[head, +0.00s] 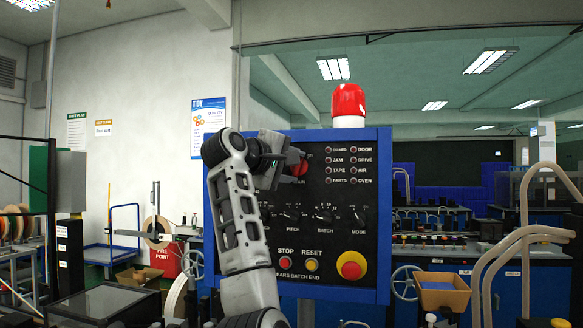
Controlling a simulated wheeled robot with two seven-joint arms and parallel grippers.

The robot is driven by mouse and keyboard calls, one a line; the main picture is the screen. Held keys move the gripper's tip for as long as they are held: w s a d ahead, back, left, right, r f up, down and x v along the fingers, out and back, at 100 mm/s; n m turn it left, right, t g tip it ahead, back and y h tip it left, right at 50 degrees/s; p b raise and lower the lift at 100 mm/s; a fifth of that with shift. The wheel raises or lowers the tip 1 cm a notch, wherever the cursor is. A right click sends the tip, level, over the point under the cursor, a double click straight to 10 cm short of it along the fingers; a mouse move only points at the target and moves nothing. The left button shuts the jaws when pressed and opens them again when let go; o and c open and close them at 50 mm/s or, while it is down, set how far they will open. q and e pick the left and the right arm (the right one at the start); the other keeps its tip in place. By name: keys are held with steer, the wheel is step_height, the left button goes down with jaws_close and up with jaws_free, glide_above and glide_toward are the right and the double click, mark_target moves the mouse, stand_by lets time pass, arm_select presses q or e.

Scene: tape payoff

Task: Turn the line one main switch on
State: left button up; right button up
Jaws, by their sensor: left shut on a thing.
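A control panel with a blue frame (383,215) and black face stands in front of me. My left gripper (292,160) is at its upper left, shut on a red rotary switch (301,169), which I take to be the main switch. The gripper and my left arm hide most of this switch and its label, so I cannot read its position. My right gripper is not in view.
Below are black selector knobs, a red STOP button (286,264), a yellow RESET button (312,265) and a red emergency button (351,265). A red beacon (348,102) tops the panel. Indicator lamps sit at upper right.

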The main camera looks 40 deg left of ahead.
arm_select(q)
steer(key=m+g+y, duration=0.1)
steer(key=m+g, duration=0.1)
steer(key=m, duration=0.2)
steer(key=shift+w, duration=0.1)
steer(key=shift+d, duration=0.1)
stand_by(0.6)
steer(key=o, duration=1)
steer(key=shift+r, duration=0.1)
steer(key=shift+s+d+r+b, duration=0.1)
steer(key=shift+s+r+b, duration=0.15)
steer(key=shift+s, duration=0.35)
steer(key=b+v, duration=0.6)
steer(key=v, duration=0.8)
steer(key=shift+s+d+r, duration=0.15)
steer(key=shift+s+d, duration=0.1)
steer(key=shift+s, duration=0.1)
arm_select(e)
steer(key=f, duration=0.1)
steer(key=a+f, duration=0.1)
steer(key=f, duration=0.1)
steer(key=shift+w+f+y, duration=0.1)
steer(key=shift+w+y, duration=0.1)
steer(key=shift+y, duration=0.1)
